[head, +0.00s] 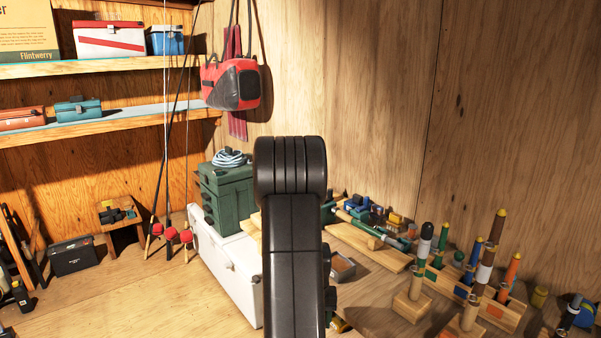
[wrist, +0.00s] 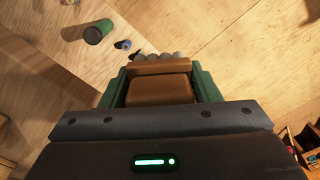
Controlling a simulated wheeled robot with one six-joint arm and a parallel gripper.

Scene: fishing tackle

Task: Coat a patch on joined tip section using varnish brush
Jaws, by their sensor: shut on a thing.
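In the wrist view my gripper (wrist: 161,82) has its two green fingers shut on a brown block-like thing, which looks like the varnish brush (wrist: 160,91). Grey rounded tufts show at its far end. In the head view my dark arm stands in the middle and hides the gripper and brush. A green rod section (head: 385,236) lies across a wooden rest on the bench, partly behind my arm. I cannot tell whether it is the joined tip section. No patch of varnish can be made out.
Upright rod handles in wooden stands (head: 474,275) crowd the bench at right. A small open box (head: 342,268) sits beside my arm. A white chest (head: 222,262) carries a green tackle box (head: 226,192). The wrist view shows a green cylinder (wrist: 97,32) on pale wood.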

